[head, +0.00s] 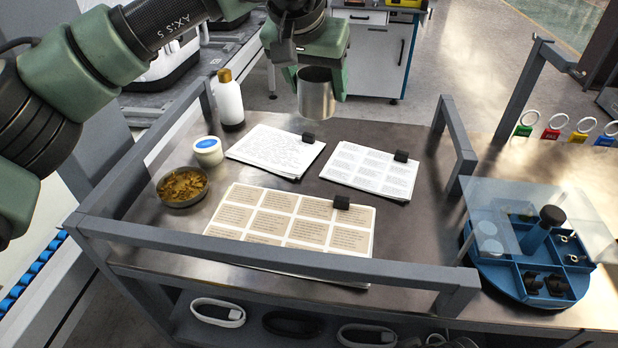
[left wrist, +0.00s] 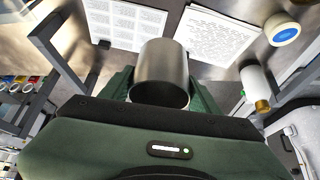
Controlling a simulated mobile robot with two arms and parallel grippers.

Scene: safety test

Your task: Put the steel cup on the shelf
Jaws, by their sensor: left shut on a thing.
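The steel cup (head: 317,93) is a plain metal cylinder held in the air above the back edge of the metal cart top. My left gripper (head: 319,75) is shut on the cup, with a green finger on either side. In the left wrist view the cup (left wrist: 162,75) sits between the green fingers of the gripper (left wrist: 160,92), its round end toward the camera. The shelf (head: 268,333) may be the lower level under the cart top, seen only in part. My right gripper is not in view.
A blue round organiser (head: 525,255) stands right. Cable coils (head: 218,312) lie on the lower level.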

